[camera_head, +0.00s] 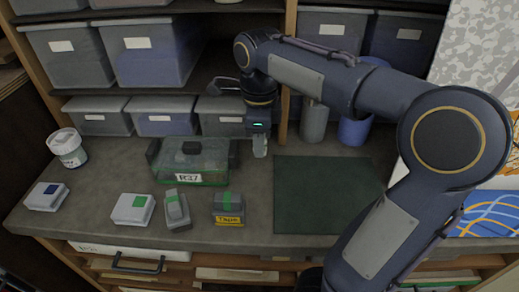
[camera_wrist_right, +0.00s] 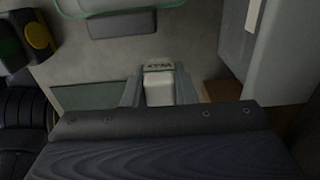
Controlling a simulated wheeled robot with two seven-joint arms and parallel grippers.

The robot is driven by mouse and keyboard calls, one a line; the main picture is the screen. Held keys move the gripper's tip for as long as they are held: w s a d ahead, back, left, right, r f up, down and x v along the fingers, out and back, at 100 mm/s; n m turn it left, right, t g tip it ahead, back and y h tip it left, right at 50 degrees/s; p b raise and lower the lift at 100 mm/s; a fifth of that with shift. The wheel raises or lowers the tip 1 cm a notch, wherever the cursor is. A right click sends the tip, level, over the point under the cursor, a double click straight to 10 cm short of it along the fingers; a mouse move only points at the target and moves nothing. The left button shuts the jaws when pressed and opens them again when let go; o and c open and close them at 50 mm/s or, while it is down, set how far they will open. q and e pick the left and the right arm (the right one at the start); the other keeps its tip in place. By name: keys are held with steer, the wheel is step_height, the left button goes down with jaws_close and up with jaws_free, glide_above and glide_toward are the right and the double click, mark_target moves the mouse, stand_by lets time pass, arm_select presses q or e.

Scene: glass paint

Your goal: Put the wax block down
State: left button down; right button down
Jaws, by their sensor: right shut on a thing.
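My right gripper (camera_head: 260,152) hangs fingers down over the worktop, between the clear green-based box and the dark green mat (camera_head: 325,195). In the right wrist view my right gripper (camera_wrist_right: 160,93) is shut on a small whitish block, the wax block (camera_wrist_right: 159,90), with dark lettering on its end. In the head view the block is small and mostly hidden between the fingers. I cannot tell whether it touches the worktop. The mat is bare and lies just right of the gripper. My left gripper is not in view.
The clear box (camera_head: 190,180), labelled R37, stands left of the gripper. Two white boxes (camera_head: 133,209), a grey piece (camera_head: 177,210), a yellow-labelled block (camera_head: 228,207) and a white tub (camera_head: 67,148) occupy the left. Grey bins (camera_head: 163,117) and cylindrical containers (camera_head: 355,130) line the back.

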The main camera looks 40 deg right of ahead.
step_height(320, 180, down, 3)
steer(key=shift+w+d+f+p, duration=0.1)
steer(key=shift+w+d+p, duration=0.05)
steer(key=shift+p, duration=0.15)
steer(key=c, duration=1.2)
jaws_free()
steer(key=shift+o, duration=0.2)
